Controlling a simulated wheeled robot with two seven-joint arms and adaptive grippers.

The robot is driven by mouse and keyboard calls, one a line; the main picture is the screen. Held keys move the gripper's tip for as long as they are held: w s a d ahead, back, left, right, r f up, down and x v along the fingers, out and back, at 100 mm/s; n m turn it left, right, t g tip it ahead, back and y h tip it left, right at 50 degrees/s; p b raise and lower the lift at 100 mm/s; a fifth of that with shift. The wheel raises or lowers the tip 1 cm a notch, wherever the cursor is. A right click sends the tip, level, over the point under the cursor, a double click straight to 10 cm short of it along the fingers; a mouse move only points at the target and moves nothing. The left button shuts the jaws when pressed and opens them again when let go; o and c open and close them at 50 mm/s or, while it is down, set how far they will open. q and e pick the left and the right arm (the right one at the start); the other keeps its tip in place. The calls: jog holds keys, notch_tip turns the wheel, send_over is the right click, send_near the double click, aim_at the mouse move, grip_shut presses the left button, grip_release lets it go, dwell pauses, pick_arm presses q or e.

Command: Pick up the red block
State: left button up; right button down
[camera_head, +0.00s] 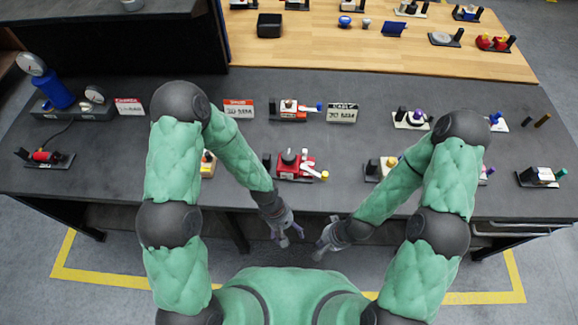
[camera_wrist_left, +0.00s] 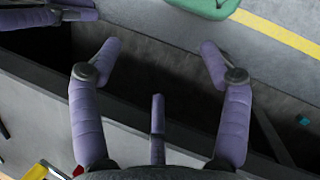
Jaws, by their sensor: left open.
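A red block-shaped valve body (camera_head: 293,168) sits on a dark base near the front edge of the grey table in the head view, with a grey top and a yellow end at its right. A small red piece (camera_wrist_left: 78,171) shows at the bottom left of the left wrist view, beside a yellow part; I cannot tell which device it belongs to. My left gripper (camera_head: 291,234) is below the table's front edge in the head view, apart from the valve. Its purple fingers (camera_wrist_left: 160,47) are spread and empty. My right gripper (camera_head: 323,246) is close by; its opening is unclear.
A red cylinder (camera_head: 46,156) lies at the table's left. A red-white valve (camera_head: 292,109) stands behind, between signs (camera_head: 239,109) and (camera_head: 342,113). More devices stand at the right and on the wooden table (camera_head: 330,55). My left forearm partly covers a yellow device (camera_head: 208,163).

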pick_arm(q)
jog(key=w+d+r+n+y, duration=0.1)
jog(key=d+r+n+y, duration=0.1)
jog(key=d+r+n, duration=0.15)
notch_tip(320, 180, up, 18)
jog(key=n+t+y, duration=0.1)
jog(key=n+t, duration=0.1)
jog(key=n, duration=0.3)
send_over(289, 155)
jog(key=f, duration=0.7)
jog(key=shift+s+a, duration=0.2)
jog(key=shift+s, duration=0.1)
jog(key=shift+w+d+f, duration=0.1)
jog(key=shift+w+f, duration=0.05)
jog(key=shift+f, duration=1.05)
jog(key=shift+w+d+f, duration=0.1)
jog(key=shift+w+f, duration=0.05)
jog(key=shift+f, duration=1)
grip_shut()
jog(key=shift+w+r, duration=0.1)
jog(key=shift+r, duration=0.05)
